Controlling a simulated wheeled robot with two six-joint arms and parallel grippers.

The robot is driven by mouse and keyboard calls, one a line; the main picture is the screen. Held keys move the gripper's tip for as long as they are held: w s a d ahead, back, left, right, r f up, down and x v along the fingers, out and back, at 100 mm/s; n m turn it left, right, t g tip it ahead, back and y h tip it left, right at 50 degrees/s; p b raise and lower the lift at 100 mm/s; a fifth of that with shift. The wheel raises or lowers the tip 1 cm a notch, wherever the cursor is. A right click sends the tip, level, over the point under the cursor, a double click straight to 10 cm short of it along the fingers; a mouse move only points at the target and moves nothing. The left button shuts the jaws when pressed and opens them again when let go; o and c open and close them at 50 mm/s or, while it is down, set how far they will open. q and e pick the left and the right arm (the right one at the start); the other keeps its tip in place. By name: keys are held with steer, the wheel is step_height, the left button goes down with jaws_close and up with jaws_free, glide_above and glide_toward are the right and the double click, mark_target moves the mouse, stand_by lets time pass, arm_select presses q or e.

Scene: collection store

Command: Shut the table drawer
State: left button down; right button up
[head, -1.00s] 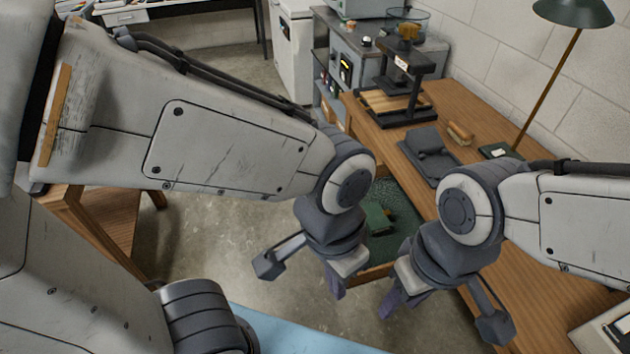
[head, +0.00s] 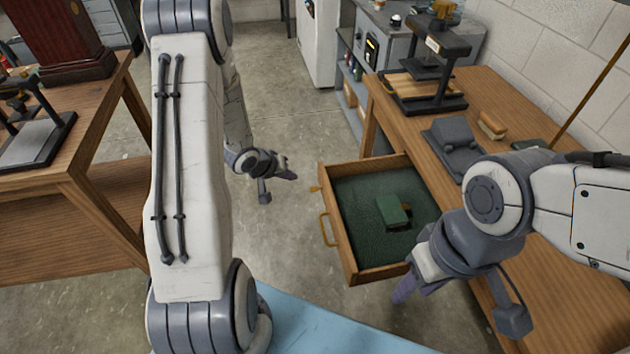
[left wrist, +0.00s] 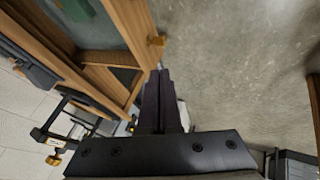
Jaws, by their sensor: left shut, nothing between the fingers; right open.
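The table drawer (head: 343,243) stands pulled out from the wooden table (head: 482,105), with a brass handle (head: 327,229) on its front. Its green-lined inside holds a small green box (head: 392,211). My left gripper (head: 288,176) is shut and empty, left of the drawer's front and apart from it in the head view. In the left wrist view its closed fingers (left wrist: 161,90) point toward a wooden edge with a small brass fitting (left wrist: 157,40). My right gripper (head: 405,288) is open and empty by the drawer's near right corner, partly hiding it.
A black press (head: 425,85), a dark grey object (head: 455,145) and a brush (head: 491,125) stand on the table. A second wooden table (head: 100,150) is at the left. The concrete floor (head: 285,125) left of the drawer is clear.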

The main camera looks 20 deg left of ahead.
mark_target(323, 183)
arm_select(q)
steer(key=shift+w+d+f+b, duration=0.15)
steer(key=shift+w+d+f, duration=0.65)
steer(key=shift+w+f, duration=0.55)
steer(key=shift+w+d+f+b, duration=0.1)
steer(key=shift+w+d+f, duration=0.75)
steer(key=shift+w+f, duration=0.5)
steer(key=shift+w+d+f+b, duration=0.15)
steer(key=shift+w+d+f, duration=0.65)
steer(key=shift+w+f, duration=0.55)
